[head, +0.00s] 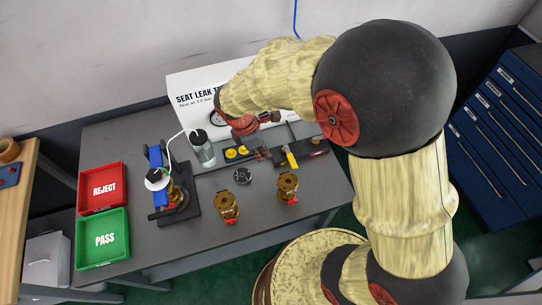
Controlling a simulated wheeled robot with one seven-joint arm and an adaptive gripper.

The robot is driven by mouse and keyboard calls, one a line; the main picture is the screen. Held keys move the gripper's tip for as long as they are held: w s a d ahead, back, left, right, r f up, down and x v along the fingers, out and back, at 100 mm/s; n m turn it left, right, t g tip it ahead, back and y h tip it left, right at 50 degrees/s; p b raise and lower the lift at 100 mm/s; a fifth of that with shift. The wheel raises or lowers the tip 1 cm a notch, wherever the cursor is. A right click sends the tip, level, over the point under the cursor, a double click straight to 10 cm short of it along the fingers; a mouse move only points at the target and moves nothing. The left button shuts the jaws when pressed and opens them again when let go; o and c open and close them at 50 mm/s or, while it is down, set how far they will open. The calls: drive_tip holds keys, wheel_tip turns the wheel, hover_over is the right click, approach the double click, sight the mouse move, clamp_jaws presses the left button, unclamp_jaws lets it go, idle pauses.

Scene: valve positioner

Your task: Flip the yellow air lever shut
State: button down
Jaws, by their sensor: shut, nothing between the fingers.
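The yellow air lever (290,159) is a short yellow bar near the back right of the grey table, at the foot of the white sign. It lies slanted in the picture; whether it counts as open or shut is hard to tell. My gripper (264,154) is small in view, below my red wrist, just left of the lever. Its fingers are shut with nothing between them. A small gap seems to lie between gripper and lever, but contact cannot be ruled out. My arm covers part of the sign and back panel.
A black strip with round yellow parts (237,152) lies left of the gripper. A clear bottle (202,148) and a clamp stand (178,208) are further left. Brass valves (227,208) (288,187) stand in front. Red (103,207) and green (101,262) trays are at the left edge.

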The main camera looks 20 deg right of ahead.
sight(290, 156)
drive_tip(key=b+x, duration=0.2)
drive_tip(key=x, duration=0.6)
drive_tip(key=shift+f, duration=0.15)
drive_tip(key=d, duration=0.1)
drive_tip(key=d+b, duration=0.1)
drive_tip(key=d, duration=0.1)
drive_tip(key=shift+d+f, duration=0.1)
drive_tip(key=shift+f, duration=0.2)
drive_tip(key=shift+d, duration=0.55)
